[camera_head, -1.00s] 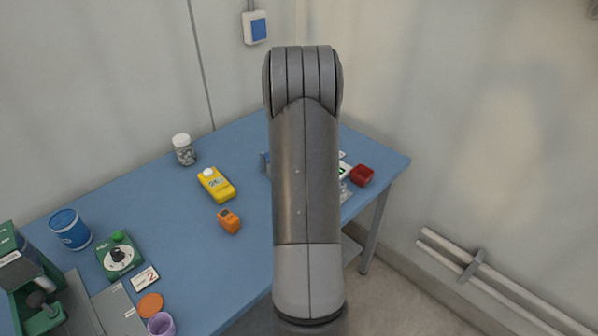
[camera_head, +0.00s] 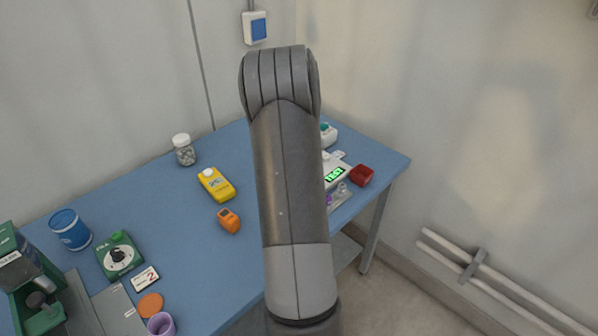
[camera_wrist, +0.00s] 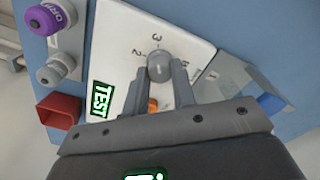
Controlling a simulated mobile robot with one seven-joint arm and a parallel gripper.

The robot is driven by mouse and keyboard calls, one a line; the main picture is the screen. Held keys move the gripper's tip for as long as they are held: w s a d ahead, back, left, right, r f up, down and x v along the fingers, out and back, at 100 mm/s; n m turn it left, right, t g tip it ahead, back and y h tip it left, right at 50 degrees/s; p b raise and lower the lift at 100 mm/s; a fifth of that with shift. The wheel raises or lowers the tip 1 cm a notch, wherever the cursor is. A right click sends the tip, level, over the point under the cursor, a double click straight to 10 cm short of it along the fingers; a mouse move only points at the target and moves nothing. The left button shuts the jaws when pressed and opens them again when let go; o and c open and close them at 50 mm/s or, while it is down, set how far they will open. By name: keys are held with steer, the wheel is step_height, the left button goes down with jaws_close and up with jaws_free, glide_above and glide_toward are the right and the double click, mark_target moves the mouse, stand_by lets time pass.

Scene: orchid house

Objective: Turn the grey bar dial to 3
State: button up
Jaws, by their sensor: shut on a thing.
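The grey bar dial (camera_wrist: 159,67) is on a white instrument panel (camera_wrist: 188,42) in the wrist view. Printed marks with a 3 and a 2 lie beyond the dial; which mark its bar points at is not clear. My gripper (camera_wrist: 158,78) is shut on the dial, one finger on either side. In the head view the instrument's display (camera_head: 334,175) shows beside my arm, which hides the dial and my gripper.
An orange gadget (camera_head: 229,221) and yellow meter (camera_head: 216,184) lie on the blue table (camera_head: 180,240). A green device with a black dial (camera_head: 118,257) is at left.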

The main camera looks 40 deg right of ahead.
stand_by(0.4)
steer(key=o, duration=1)
steer(key=shift+r, duration=0.1)
step_height(320, 180, up, 11)
steer(key=shift+f, duration=0.2)
